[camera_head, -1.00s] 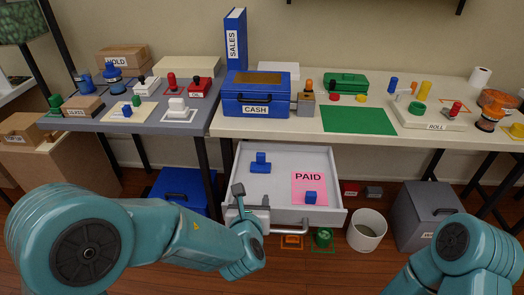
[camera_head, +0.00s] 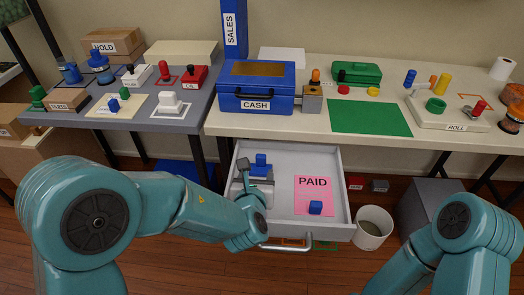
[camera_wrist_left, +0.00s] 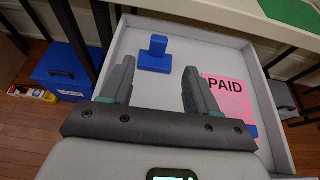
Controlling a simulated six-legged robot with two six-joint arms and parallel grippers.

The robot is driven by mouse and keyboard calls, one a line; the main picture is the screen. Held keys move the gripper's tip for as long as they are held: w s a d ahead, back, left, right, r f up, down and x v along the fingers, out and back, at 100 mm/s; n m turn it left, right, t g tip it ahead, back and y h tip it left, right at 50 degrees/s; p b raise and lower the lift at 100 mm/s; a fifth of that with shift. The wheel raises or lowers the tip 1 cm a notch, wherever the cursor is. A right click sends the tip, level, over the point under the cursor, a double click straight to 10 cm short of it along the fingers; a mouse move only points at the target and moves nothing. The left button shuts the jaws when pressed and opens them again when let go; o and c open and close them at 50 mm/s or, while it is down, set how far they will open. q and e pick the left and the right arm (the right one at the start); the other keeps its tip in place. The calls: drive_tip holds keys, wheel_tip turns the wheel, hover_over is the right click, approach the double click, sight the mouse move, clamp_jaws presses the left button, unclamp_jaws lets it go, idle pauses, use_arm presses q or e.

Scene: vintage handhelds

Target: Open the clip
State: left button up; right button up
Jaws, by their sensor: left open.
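A blue block-like piece with a raised upright part (camera_head: 261,160) stands in the open grey drawer (camera_head: 335,200). It also shows in the left wrist view (camera_wrist_left: 155,62), just beyond the fingertips and between their lines. My left gripper (camera_head: 252,170) is open and empty over the drawer's left side, partly covering this piece in the head view. A second small blue piece (camera_head: 315,207) sits on a pink PAID sheet (camera_head: 312,184) in the drawer. I cannot tell which piece is the clip. My right arm shows, but its gripper is out of view.
The drawer hangs open below the cream table (camera_head: 300,128), with its handle (camera_head: 290,246) at the front. A blue CASH box (camera_head: 256,88) stands above. A white bin (camera_head: 372,228) stands to the right. The drawer floor around the pieces is mostly clear.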

sight(261, 158)
use_arm(q)
drive_tip(key=x, duration=1.5)
drive_tip(key=shift+f, duration=0.2)
